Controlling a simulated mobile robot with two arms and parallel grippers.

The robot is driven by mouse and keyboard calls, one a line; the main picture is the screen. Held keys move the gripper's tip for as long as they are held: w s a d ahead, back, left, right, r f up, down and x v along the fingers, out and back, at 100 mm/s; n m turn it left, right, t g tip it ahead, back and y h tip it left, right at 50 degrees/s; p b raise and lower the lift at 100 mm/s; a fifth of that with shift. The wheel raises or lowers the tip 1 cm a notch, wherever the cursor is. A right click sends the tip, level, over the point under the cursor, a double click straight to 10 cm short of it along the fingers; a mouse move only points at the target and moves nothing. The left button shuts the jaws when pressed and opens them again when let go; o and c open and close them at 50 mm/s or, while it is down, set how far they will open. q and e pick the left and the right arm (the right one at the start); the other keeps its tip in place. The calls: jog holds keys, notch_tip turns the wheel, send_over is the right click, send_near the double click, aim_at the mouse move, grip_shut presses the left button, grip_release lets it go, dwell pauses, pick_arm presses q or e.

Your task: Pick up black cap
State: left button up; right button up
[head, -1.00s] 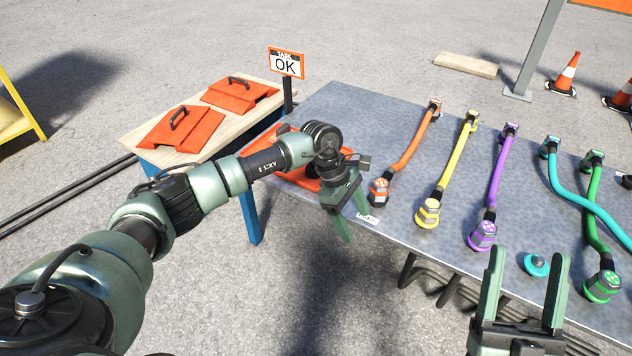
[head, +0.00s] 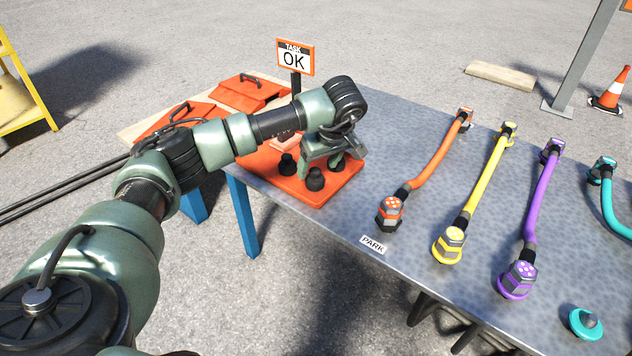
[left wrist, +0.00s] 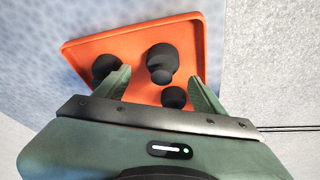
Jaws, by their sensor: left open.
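Black caps stand on an orange tray (head: 345,183) at the table's near left corner. In the head view one cap (head: 287,165) is at the left, one (head: 315,180) at the front and one (head: 337,161) at the right, partly behind my fingers. My left gripper (head: 322,170) is open above the tray, pointing down. In the left wrist view (left wrist: 160,76) its fingers straddle a black cap (left wrist: 162,58), with nothing gripped. Another cap (left wrist: 105,66) is beside the left finger, and one (left wrist: 174,97) is nearer the palm. My right gripper is out of view.
Orange (head: 408,190), yellow (head: 476,195) and purple (head: 535,210) cables lie across the table to the right. A teal cap (head: 584,323) is at the front right. A "TASK OK" sign (head: 295,58) stands behind my arm. Orange lids (head: 245,92) lie at the back left.

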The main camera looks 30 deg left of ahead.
aim_at(316, 170)
pick_arm(q)
jog(key=b+x, duration=0.1)
jog(key=x, duration=0.3)
jog(key=shift+s, duration=0.15)
jog(key=shift+d, duration=0.1)
grip_shut()
jog(key=shift+r, duration=0.15)
